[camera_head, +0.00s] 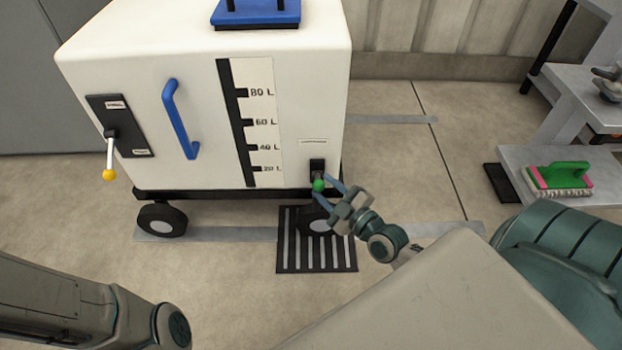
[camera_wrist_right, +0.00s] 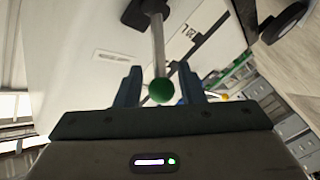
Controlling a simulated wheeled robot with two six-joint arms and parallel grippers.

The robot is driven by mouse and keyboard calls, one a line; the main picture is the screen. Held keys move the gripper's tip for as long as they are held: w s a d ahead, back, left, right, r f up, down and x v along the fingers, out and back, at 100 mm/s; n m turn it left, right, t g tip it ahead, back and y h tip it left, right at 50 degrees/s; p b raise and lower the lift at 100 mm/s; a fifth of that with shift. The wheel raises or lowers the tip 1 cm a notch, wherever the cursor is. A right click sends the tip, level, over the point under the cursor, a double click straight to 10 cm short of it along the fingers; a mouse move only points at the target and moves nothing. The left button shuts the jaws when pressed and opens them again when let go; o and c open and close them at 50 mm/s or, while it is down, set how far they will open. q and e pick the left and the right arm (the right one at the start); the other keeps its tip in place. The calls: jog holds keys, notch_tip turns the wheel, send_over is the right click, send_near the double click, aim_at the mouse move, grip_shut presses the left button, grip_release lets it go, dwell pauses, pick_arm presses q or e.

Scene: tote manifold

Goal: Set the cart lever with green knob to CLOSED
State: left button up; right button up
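The white cart (camera_head: 200,60) stands on its wheels in the head view. Its lever with the green knob (camera_head: 319,185) is at the lower right of the front, below a small label too small to read. My right gripper (camera_head: 327,188) is open, with its two blue fingers on either side of the green knob. In the right wrist view, the green knob (camera_wrist_right: 161,90) sits between the open fingers, with its metal rod (camera_wrist_right: 158,45) running up to a black mount. Whether a finger touches the knob is unclear. My left gripper is out of view; only part of the left arm shows.
A second lever with a yellow knob (camera_head: 109,174) is at the cart's left, beside a blue handle (camera_head: 180,120). A black floor grate (camera_head: 316,258) lies below the green knob. A grey shelf (camera_head: 545,160) with a green-handled brush (camera_head: 560,178) stands at right.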

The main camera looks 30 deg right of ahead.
jog(key=shift+w+a, duration=0.2)
jog(key=shift+w, duration=1.05)
jog(key=shift+w+a, duration=0.2)
jog(key=shift+w, duration=1.05)
jog(key=shift+d, duration=0.1)
grip_shut()
